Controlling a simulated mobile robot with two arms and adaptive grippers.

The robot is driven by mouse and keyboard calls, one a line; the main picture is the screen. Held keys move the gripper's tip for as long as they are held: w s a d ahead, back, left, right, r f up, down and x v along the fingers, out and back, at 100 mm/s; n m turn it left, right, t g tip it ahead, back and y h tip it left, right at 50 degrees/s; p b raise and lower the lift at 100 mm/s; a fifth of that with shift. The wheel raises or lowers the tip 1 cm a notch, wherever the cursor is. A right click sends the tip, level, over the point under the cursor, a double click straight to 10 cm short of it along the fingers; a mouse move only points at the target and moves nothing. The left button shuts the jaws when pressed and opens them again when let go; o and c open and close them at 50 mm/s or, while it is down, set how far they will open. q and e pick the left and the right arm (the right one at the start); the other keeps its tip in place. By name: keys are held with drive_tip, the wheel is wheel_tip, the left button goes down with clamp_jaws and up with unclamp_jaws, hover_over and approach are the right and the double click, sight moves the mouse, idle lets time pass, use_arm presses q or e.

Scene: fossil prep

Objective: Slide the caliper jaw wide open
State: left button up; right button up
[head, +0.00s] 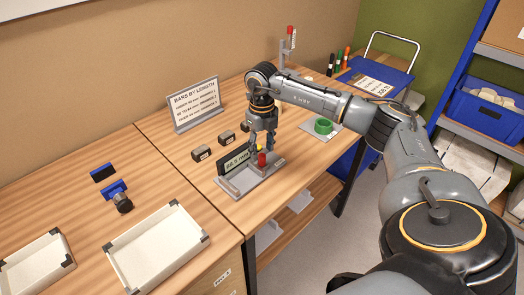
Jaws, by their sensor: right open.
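The caliper (236,188) is a grey bench device near the table's front edge, with a dark display panel (236,161) along its back. A red knob (262,160) stands upright near its right end, with a small yellow part beside it. My right gripper (262,146) points down over the right end of the caliper, open, with its fingers close to the red knob. Whether the fingers touch the knob cannot be told. The fingers partly hide the caliper's right end. My left gripper is not in view.
Several small dark blocks (201,153) lie behind the caliper. A sign (195,105) stands at the back. Two white trays (158,248) are at the front left, with a blue-handled stamp (115,190) behind them. A green ring (323,126) sits to the right.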

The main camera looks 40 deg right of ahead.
sight(262, 155)
wheel_tip(262, 155, up, 8)
drive_tip(key=shift+r, duration=0.2)
idle(0.6)
